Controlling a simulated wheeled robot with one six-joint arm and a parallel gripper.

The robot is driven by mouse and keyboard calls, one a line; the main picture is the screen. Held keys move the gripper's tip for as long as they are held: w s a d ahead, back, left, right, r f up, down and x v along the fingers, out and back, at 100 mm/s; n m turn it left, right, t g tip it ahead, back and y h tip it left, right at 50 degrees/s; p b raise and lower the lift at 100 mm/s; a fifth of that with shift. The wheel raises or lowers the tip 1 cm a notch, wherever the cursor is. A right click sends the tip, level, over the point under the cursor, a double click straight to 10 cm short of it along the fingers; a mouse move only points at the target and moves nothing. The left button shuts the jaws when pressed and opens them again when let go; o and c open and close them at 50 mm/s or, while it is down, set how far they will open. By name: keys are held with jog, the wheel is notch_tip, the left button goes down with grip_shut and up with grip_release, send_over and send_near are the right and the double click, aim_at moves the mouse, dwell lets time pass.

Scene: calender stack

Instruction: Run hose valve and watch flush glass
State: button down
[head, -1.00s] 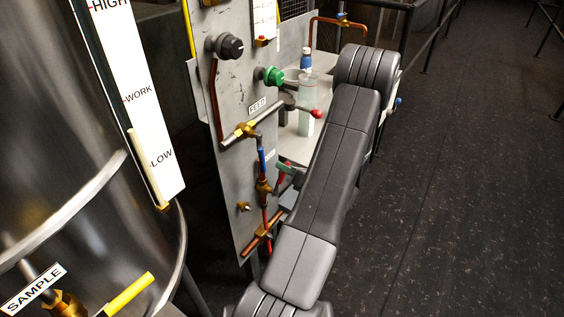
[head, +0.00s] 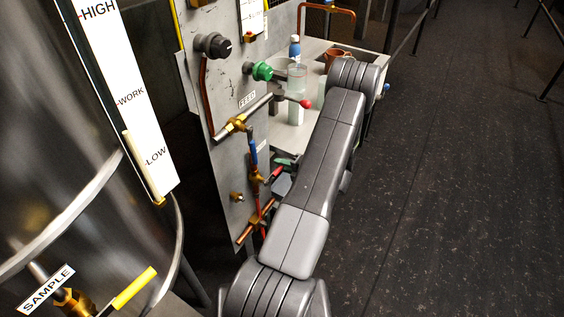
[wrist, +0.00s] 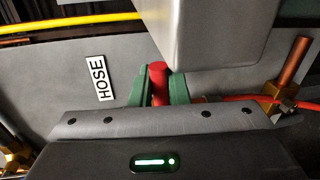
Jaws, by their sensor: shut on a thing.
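My gripper (wrist: 157,84) has its green fingers closed around a red valve handle (wrist: 158,70) in the wrist view. The HOSE label (wrist: 100,78) is on the grey panel, left of the handle. In the head view my gripper (head: 284,165) is low beside the panel, partly hidden by my arm, with the red handle (head: 276,174) between its fingers. A brass valve (head: 255,178) is just left of it. A clear glass (head: 296,77) with pale liquid shows in front of the side shelf; I cannot tell whether it is the flush glass.
The grey panel (head: 226,165) carries a green knob (head: 262,71), a black knob (head: 217,45) and a red-tipped lever (head: 305,104). A copper mug (head: 337,58) and a blue-capped bottle (head: 295,47) stand at the shelf. A steel tank (head: 60,150) is at left. Floor at right is clear.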

jog(key=shift+f+m, duration=0.4)
jog(key=shift+f, duration=0.05)
dwell(0.3)
jog(key=c, duration=1.4)
grip_release()
jog(key=shift+f, duration=0.1)
jog(key=shift+c, duration=0.2)
jog(key=b+v, duration=0.1)
jog(key=v, duration=1.3)
jog(key=shift+w, duration=0.15)
